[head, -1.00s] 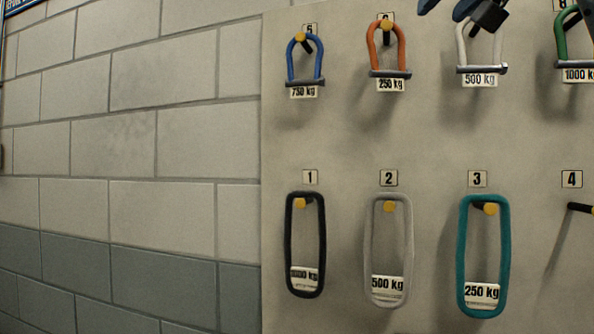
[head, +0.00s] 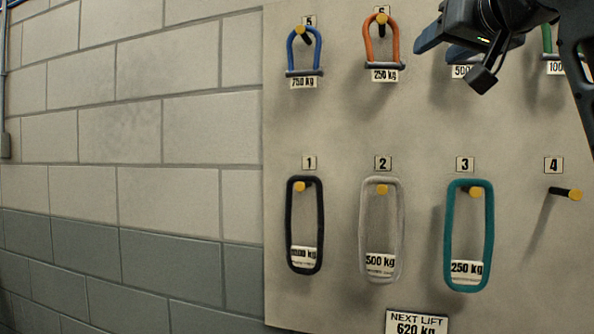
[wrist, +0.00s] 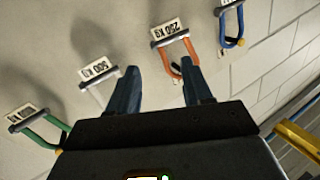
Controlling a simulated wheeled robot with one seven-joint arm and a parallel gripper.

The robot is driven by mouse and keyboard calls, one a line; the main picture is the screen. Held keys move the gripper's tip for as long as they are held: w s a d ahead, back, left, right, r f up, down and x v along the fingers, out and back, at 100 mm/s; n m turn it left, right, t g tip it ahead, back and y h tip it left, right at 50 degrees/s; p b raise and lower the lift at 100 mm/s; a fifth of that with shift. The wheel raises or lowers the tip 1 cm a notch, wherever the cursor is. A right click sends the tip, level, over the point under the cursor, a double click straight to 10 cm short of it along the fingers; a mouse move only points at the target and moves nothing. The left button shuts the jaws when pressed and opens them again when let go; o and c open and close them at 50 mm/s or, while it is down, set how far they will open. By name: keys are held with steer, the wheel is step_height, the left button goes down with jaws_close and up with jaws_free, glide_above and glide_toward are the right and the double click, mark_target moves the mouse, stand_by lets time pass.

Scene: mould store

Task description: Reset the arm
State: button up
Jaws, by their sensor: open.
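My gripper (head: 438,47) is at the upper right in the head view, in front of the board, and it hides most of the white 500 kg shackle. In the wrist view my gripper (wrist: 158,80) has its two blue fingers apart with nothing between them. The white shackle (wrist: 97,92) is left of the fingers there. The orange 250 kg shackle (wrist: 178,62) is just beyond the right fingertip. In the head view the orange shackle (head: 381,42) hangs on its peg, left of my gripper.
A blue shackle (head: 304,50) and a green shackle (head: 547,42) hang in the upper row. Black (head: 290,225), grey (head: 364,230) and teal (head: 452,235) slings hang below on pegs 1 to 3. Peg 4 (head: 565,193) is bare. A sign (head: 416,323) reads NEXT LIFT 620 kg. A block wall (head: 120,130) stands left.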

step_height(320, 180, down, 33)
steer(key=a+m, duration=0.1)
steer(key=m, duration=0.1)
steer(key=s+a+f, duration=0.1)
steer(key=s+f, duration=0.6)
steer(key=f, duration=0.5)
steer(key=s+f+g+h, duration=0.1)
steer(key=s+f, duration=0.6)
steer(key=s, duration=0.3)
steer(key=s+f+g+h, duration=0.1)
steer(key=s+f, duration=0.6)
steer(key=s, duration=0.2)
steer(key=s+d+n+g, duration=0.1)
steer(key=s+n, duration=0.2)
steer(key=s, duration=2)
steer(key=shift+d+r, duration=0.15)
steer(key=shift+r, duration=0.2)
